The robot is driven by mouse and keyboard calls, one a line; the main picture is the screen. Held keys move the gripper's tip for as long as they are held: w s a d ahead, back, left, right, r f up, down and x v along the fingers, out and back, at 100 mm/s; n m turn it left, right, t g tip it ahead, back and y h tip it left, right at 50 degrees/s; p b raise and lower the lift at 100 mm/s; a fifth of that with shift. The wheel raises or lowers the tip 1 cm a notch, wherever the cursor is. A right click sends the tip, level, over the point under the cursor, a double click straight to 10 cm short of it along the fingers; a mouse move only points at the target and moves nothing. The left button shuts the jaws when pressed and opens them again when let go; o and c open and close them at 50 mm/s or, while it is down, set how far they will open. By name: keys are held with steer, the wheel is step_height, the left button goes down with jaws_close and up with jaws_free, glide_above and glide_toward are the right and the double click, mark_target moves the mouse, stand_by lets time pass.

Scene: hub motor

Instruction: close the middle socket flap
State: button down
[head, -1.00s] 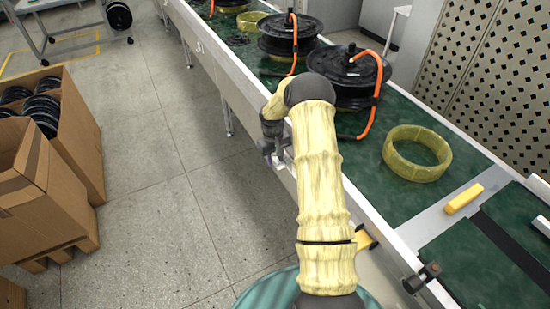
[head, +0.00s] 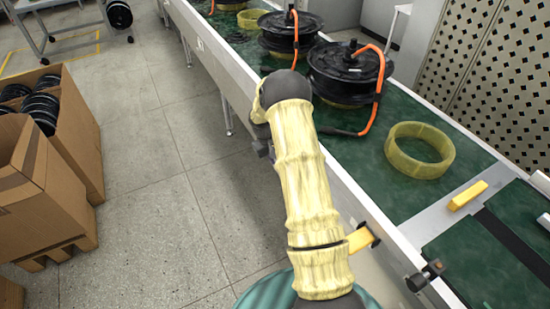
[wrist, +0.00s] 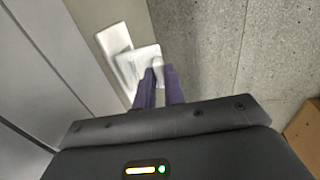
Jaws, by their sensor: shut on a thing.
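In the wrist view, a white socket plate (wrist: 113,39) sits on the beige side panel. Its white flap (wrist: 137,64) stands out from the plate, swung open. My gripper (wrist: 159,72) has its two dark purple fingers close together at the flap's outer edge, with a bit of white between the tips. It is shut on the flap. In the head view my arm hides this socket and flap, and the fingers cannot be made out beside the conveyor's side. Which socket in the row this is cannot be told from the wrist view.
The green conveyor (head: 390,200) carries black hub motors (head: 347,72) with orange cables and a yellow ring (head: 419,150). Cardboard boxes (head: 45,190) stand at the left. The grey floor (head: 165,150) between boxes and conveyor is clear.

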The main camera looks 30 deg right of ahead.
step_height(320, 180, down, 8)
steer(key=d+h+b, duration=0.2)
steer(key=h+b, duration=1.3)
steer(key=b, duration=0.2)
steer(key=shift+f+t+h, duration=0.25)
steer(key=shift+t+h, duration=0.05)
steer(key=shift+h, duration=0.1)
steer(key=shift+d, duration=0.1)
steer(key=c, duration=1.5)
jaws_free()
steer(key=a, duration=0.5)
steer(key=a+p, duration=0.1)
steer(key=a, duration=0.5)
steer(key=a+p, duration=0.1)
steer(key=a, duration=0.5)
steer(key=shift+s+a+f, duration=0.15)
steer(key=shift+s+a, duration=0.1)
